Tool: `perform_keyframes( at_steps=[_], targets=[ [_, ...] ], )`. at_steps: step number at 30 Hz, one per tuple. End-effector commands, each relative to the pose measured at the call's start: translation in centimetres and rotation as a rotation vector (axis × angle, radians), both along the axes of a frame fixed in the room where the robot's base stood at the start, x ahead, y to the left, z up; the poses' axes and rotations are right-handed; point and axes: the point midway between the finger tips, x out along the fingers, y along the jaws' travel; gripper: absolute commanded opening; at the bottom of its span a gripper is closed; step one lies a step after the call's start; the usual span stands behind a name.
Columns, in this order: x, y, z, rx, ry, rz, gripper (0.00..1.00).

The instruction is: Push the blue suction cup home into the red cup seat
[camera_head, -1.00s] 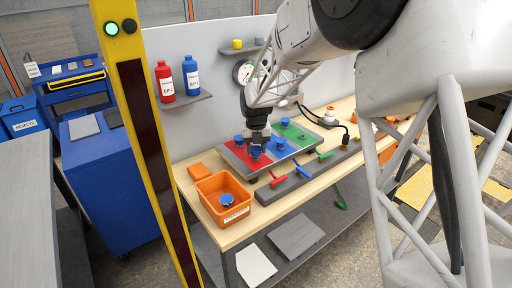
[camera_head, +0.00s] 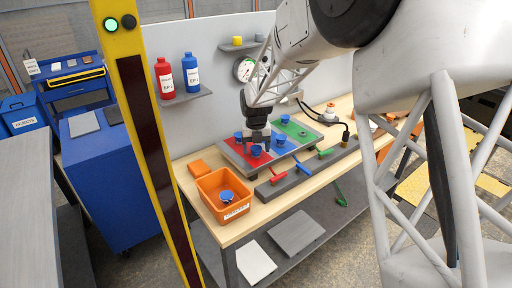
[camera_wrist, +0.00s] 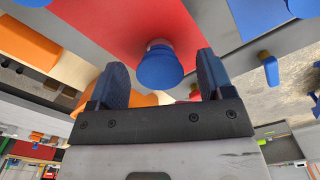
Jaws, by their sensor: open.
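My gripper (camera_head: 257,145) is open above the red part (camera_head: 236,156) of the board. A blue suction cup (camera_head: 256,152) stands on the red part just below the fingers. In the wrist view this cup (camera_wrist: 160,70) shows between the two spread fingers of my gripper (camera_wrist: 159,80), with a gap on each side. A pale ring shows between the cup and the red surface (camera_wrist: 135,25). How deep the cup sits in its seat cannot be told. Another blue cup (camera_head: 238,136) stands at the back of the red part.
The board also has blue and green (camera_head: 300,130) parts with more blue cups, one being (camera_head: 279,141). An orange bin (camera_head: 210,205) holds a blue cup (camera_head: 227,196). A rail with coloured handles (camera_head: 278,176) runs along the front. A yellow post (camera_head: 150,150) stands left.

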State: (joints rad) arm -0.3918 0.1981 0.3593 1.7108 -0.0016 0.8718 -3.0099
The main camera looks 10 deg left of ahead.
Motion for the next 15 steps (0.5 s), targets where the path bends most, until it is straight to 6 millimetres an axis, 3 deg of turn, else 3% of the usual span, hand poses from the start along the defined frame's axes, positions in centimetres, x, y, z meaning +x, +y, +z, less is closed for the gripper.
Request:
perform_keyframes(
  at_steps=[8, 15],
  targets=[
    [0.0, 0.0, 0.3, 0.000, -0.001, 0.000, 0.74],
    [0.0, 0.0, 2.2, 0.001, -0.002, 0.000, 0.74]
  ],
)
